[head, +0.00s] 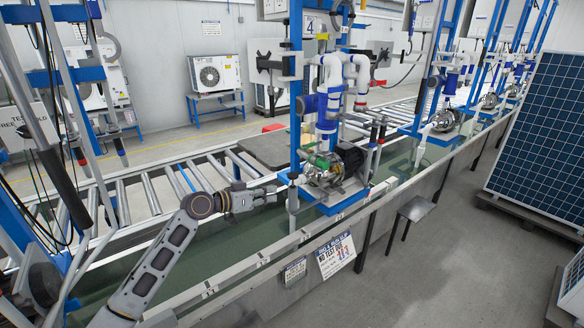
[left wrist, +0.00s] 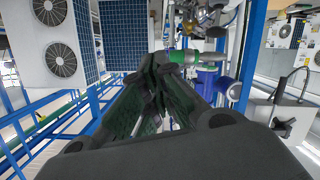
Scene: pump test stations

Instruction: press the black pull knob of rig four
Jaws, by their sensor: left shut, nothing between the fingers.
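Rig four, under the number 4 sign (head: 309,26), is a blue frame holding white and blue pipes (head: 330,85) and a steel pump with a black motor (head: 347,158). My left gripper (head: 281,192) reaches in from the left, at the left side of this rig, close to its blue upright. It is shut and empty. In the left wrist view its dark fingers (left wrist: 160,65) meet just below a green fitting (left wrist: 182,56), with blue parts (left wrist: 220,88) to the right. I cannot pick out the black pull knob with certainty. My right gripper is not in view.
A roller conveyor (head: 140,195) runs behind my left arm, with a dark plate (head: 265,148) on it. Signs (head: 335,256) hang on the front rail. A small stool (head: 415,209) and a solar panel (head: 545,125) stand at the right. More rigs follow further back.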

